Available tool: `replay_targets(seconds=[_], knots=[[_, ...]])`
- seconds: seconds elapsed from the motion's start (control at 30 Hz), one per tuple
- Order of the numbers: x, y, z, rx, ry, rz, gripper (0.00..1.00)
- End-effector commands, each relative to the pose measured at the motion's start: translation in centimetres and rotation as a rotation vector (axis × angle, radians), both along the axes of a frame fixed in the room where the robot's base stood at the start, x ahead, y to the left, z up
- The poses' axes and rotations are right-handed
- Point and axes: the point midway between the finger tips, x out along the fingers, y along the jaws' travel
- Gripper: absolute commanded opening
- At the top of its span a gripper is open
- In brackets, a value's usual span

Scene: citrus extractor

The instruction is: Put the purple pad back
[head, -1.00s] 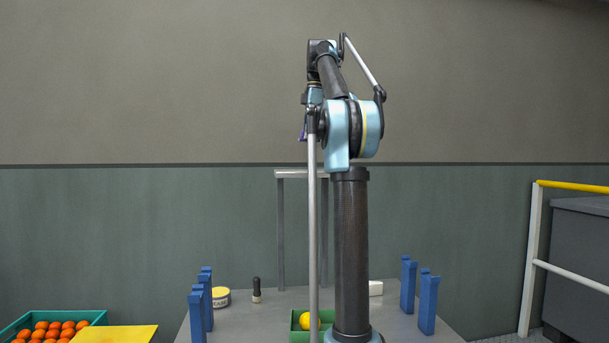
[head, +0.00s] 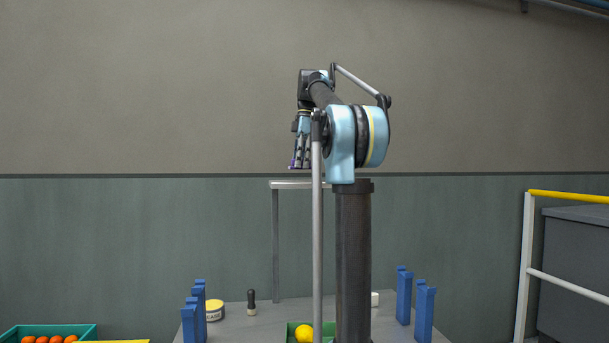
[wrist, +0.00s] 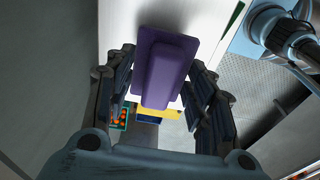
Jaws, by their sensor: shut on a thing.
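The purple pad (wrist: 168,68) is a flat plate with a raised block on it. In the wrist view it sits between the fingers of my gripper (wrist: 160,95), which is shut on it. In the head view my gripper (head: 301,164) points down, high above the table and just above the level of the grey frame's top. Only a small purple bit shows at its fingertips there. A pale, bright surface (wrist: 118,22) lies behind the pad in the wrist view; I cannot tell the gap between them.
The grey frame (head: 276,240) stands at the table's back. Blue posts (head: 190,315) (head: 424,312) flank the table. A yellow-lidded tin (head: 214,310), a dark-handled tool (head: 251,302) and a green tray (head: 292,332) with a yellow fruit (head: 304,332) are on it. A white-and-yellow railing (head: 525,260) is right.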

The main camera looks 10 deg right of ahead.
Motion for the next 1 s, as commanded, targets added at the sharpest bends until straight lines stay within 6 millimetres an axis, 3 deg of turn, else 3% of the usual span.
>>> replay_targets(seconds=[0.3, 0.87, 0.9, 0.97, 1.0], knots=[[0.0, -0.1, -3.4, 0.000, 0.000, -0.001, 0.27], [0.0, -0.2, -4.2, 0.000, 0.000, -0.003, 0.27], [0.0, -0.2, -4.2, 0.000, 0.000, -0.003, 0.54], [0.0, -0.2, -4.2, 0.000, 0.000, -0.003, 0.68], [0.0, -0.2, -4.2, 0.000, 0.000, -0.003, 0.70]])
